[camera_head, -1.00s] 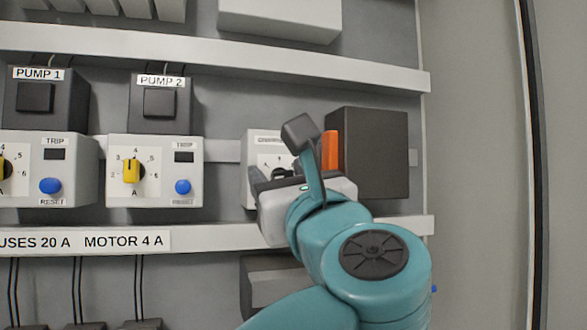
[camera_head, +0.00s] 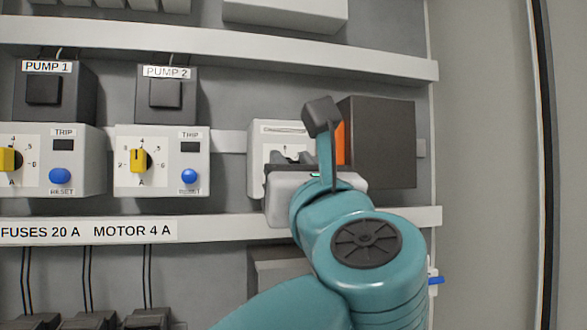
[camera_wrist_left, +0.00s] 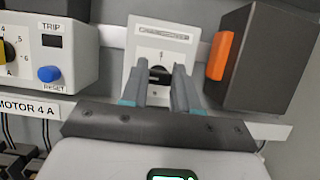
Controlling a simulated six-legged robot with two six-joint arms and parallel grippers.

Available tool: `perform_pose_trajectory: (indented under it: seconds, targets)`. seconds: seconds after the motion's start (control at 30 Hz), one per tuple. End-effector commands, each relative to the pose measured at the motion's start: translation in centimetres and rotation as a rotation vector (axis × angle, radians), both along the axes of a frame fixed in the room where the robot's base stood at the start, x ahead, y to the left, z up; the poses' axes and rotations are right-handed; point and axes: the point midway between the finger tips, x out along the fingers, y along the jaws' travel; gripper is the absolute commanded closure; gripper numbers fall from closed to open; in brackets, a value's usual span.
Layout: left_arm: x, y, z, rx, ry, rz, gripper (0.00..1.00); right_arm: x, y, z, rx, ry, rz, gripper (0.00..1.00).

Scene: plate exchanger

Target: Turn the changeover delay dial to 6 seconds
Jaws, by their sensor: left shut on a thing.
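The changeover delay unit is a pale box (camera_head: 263,133) on the middle rail, with a label strip along its top. It also shows in the left wrist view (camera_wrist_left: 148,52), where its dark dial (camera_wrist_left: 158,74) sits between my fingers. My left gripper (camera_wrist_left: 160,80) is shut on the dial; it also shows in the head view (camera_head: 296,160), covering much of the unit's lower front. The dial's scale is mostly hidden by the fingers and too small to read, so I cannot tell the setting. My right gripper is in neither view.
A dark box (camera_head: 385,140) with an orange part (camera_head: 340,143) stands close to the right of the delay unit. Left are the Pump 2 overload relay (camera_head: 135,180), with yellow dial and blue reset button (camera_head: 189,176), and the Pump 1 relay (camera_head: 85,183). A labelled rail (camera_head: 220,227) runs below.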

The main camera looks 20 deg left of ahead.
Motion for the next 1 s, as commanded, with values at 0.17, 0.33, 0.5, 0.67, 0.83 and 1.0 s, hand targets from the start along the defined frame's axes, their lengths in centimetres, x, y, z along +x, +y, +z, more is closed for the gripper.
perform_pose_trajectory:
  seconds: [0.17, 0.33, 0.5, 0.67, 0.83, 1.0]
  targets:
    - [0.06, 0.01, -0.25, 0.129, 0.093, -0.001, 1.0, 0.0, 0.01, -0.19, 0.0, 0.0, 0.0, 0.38]
    - [0.05, 0.05, -0.18, 0.263, 0.185, 0.0, 1.0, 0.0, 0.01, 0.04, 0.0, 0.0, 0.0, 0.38]
    - [0.05, 0.05, -0.17, 0.397, 0.275, -0.002, 1.0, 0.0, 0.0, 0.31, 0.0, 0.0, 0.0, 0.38]
    - [0.04, 0.05, -0.19, 0.522, 0.359, -0.002, 1.0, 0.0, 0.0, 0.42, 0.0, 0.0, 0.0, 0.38]
    - [0.01, 0.07, -0.19, 0.654, 0.449, -0.003, 1.0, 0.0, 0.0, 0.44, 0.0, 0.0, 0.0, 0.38]
    - [-0.01, 0.06, -0.14, 0.788, 0.538, -0.003, 1.0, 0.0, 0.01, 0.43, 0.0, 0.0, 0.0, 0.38]
